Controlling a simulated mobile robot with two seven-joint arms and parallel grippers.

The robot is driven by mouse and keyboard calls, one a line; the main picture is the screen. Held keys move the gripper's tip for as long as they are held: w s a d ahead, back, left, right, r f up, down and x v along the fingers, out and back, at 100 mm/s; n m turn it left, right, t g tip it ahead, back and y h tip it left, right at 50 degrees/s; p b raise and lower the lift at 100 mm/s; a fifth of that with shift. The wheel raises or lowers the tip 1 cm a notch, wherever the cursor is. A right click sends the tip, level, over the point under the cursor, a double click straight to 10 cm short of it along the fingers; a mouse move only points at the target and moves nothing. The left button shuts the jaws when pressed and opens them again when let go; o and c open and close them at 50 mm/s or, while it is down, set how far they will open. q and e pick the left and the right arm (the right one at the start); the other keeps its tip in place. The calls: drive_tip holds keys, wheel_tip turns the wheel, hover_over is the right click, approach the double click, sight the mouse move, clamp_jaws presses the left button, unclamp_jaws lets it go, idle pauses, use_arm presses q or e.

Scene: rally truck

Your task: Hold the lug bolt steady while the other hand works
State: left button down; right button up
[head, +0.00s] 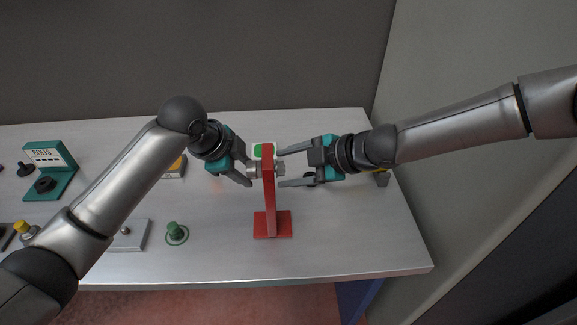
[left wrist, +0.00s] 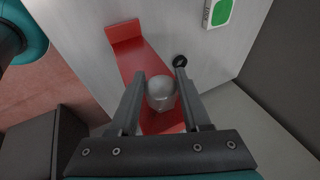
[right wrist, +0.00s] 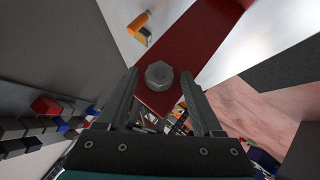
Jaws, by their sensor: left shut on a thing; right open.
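A red stand (head: 270,205) rises upright from a flat red base on the bench. A silver lug bolt (head: 253,170) passes through its upper part, with a rounded end on the left and a hex piece (head: 281,169) on the right. My left gripper (head: 248,172) is shut on the rounded end, which shows between its fingers in the left wrist view (left wrist: 162,92). My right gripper (head: 282,168) is open, its fingertips on either side of the hex piece. The hex face shows between these fingers in the right wrist view (right wrist: 159,75).
A white block with a green top (head: 264,151) stands behind the stand. A teal bolts holder (head: 48,170) is at the left, and a green knob (head: 175,232) is nearer the front. A grey wall (head: 440,150) borders the bench at right. The bench's front right is clear.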

drive_tip(key=v, duration=0.7)
drive_tip(key=shift+r, duration=0.2)
drive_tip(key=shift+s, duration=0.1)
drive_tip(key=a+h, duration=0.2)
drive_tip(key=a+f, duration=0.1)
drive_tip(key=a, duration=0.1)
drive_tip(key=shift+m+h, duration=0.3)
drive_tip(key=shift+h, duration=0.1)
drive_tip(key=m+t+h, duration=0.1)
drive_tip(key=m+h, duration=0.1)
drive_tip(key=h, duration=0.5)
approach(279, 171)
drive_tip(key=x, duration=0.9)
drive_tip(key=shift+w+d+r, duration=0.1)
drive_tip(key=shift+w+d, duration=0.2)
drive_tip(key=shift+w, duration=0.05)
clamp_jaws()
